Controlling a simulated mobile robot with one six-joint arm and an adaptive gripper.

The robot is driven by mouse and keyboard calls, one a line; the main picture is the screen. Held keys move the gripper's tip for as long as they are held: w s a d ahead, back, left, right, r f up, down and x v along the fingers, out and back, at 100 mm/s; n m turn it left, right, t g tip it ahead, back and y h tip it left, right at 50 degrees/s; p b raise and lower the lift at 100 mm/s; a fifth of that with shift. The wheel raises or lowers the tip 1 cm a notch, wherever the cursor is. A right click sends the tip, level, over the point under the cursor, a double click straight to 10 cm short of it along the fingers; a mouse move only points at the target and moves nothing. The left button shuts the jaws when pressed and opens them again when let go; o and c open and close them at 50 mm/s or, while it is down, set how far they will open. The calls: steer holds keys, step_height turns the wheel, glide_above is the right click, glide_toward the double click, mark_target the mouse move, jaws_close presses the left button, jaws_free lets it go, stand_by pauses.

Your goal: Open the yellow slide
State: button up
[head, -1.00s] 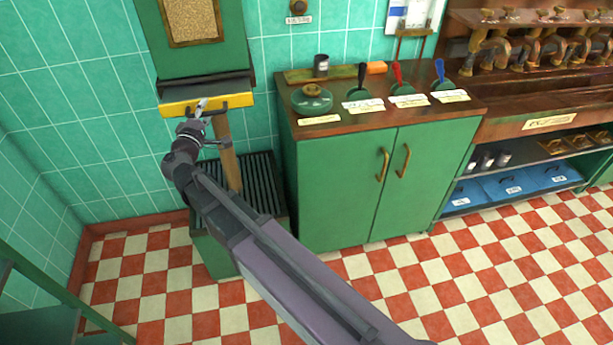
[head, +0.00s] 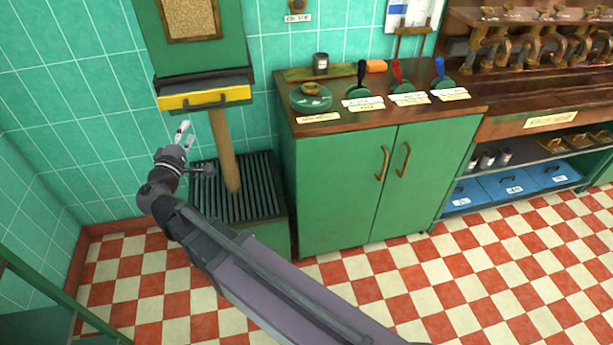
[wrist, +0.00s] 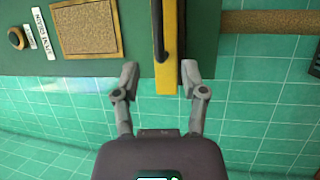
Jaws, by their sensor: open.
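The yellow slide (head: 205,97) is a flat yellow front with a dark bar handle (head: 208,104), under the green wall box (head: 200,57). A greyish strip shows between the box's dark lower edge and the yellow front; I cannot tell how far out the slide stands. My gripper (head: 186,132) is open and empty, below and left of the handle, apart from it. In the wrist view the yellow slide (wrist: 171,40) runs upright, turned sideways, with its handle (wrist: 158,30). There my gripper's fingertips (wrist: 160,70) lie on either side of the slide's lower end.
The checkered floor (head: 440,270) in front is open.

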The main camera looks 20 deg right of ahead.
steer(key=s+d+f+m+g+y+p, duration=0.2)
steer(key=d+g, duration=0.3)
steer(key=d, duration=0.4)
steer(key=s+d+f+m+g+y+p, duration=0.2)
steer(key=s+d+f+m+g+p, duration=0.3)
steer(key=d, duration=0.4)
steer(key=s+d+f+m+g+y+p, duration=0.2)
steer(key=s+d+f+m+g+p, duration=0.1)
steer(key=d+g, duration=0.4)
steer(key=shift+s+d+f+m, duration=0.5)
steer(key=shift+d+m, duration=0.2)
steer(key=shift+d, duration=0.55)
steer(key=shift+s+d+f+m+g+y, duration=0.1)
steer(key=shift+s+f+m+g+y, duration=0.15)
steer(key=shift+s+y, duration=0.4)
steer(key=shift+s+d+m+g+y, duration=0.15)
steer(key=shift+s+g+y, duration=0.2)
steer(key=shift+s+y, duration=0.25)
steer(key=shift+a, duration=0.2)
